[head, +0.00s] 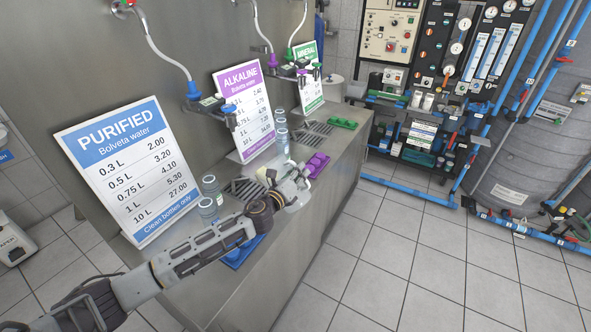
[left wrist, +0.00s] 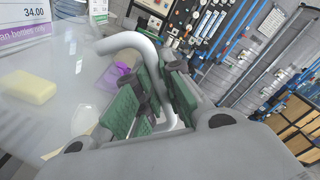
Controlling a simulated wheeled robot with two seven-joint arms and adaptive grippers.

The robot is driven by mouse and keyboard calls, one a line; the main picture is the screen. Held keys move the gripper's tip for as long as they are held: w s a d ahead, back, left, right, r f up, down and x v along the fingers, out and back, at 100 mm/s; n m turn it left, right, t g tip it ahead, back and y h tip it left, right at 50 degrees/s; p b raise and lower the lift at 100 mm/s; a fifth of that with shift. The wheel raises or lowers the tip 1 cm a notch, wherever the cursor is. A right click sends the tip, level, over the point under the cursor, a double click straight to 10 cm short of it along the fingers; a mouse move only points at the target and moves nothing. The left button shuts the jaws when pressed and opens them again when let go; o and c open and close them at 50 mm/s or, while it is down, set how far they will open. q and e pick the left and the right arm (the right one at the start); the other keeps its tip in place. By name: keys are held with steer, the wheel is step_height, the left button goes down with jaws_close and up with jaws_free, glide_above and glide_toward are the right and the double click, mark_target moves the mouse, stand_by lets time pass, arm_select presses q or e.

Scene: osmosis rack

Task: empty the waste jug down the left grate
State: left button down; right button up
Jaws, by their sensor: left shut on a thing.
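My left gripper (head: 294,184) is over the steel counter in front of the alkaline sign. In the left wrist view its green-padded fingers (left wrist: 158,95) are closed around a pale curved handle (left wrist: 150,48). The handle belongs to a clear, see-through jug (left wrist: 70,65) filling the left of that view; I cannot tell its tilt or contents. In the head view the jug is hard to make out beside the gripper. The left grate (head: 246,188) is a dark slotted drain in the counter, just left of the gripper. My right gripper is not in view.
Clear bottles stand near the purified sign (head: 121,165) and the alkaline sign (head: 246,110). Blue (head: 240,252), purple (head: 317,165) and green (head: 342,123) trays lie along the counter's front. Another grate (head: 316,128) is farther back. The tiled floor to the right is clear.

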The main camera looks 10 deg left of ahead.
arm_select(q)
steer(key=shift+s+d+f+m+p, duration=0.2)
steer(key=shift+d+m, duration=0.2)
steer(key=shift+d, duration=0.15)
steer(key=shift+s+d+f+m+p, duration=0.1)
steer(key=shift+s+d+m, duration=0.05)
steer(key=shift+d+m, duration=0.35)
steer(key=shift+s+d+f+m+p, duration=0.2)
steer(key=shift+d+m, duration=0.1)
steer(key=shift+d, duration=0.3)
steer(key=s+d+f+m, duration=0.3)
steer(key=d+f+m, duration=0.3)
steer(key=d, duration=0.2)
steer(key=shift+f+b, duration=0.35)
steer(key=shift+f, duration=0.05)
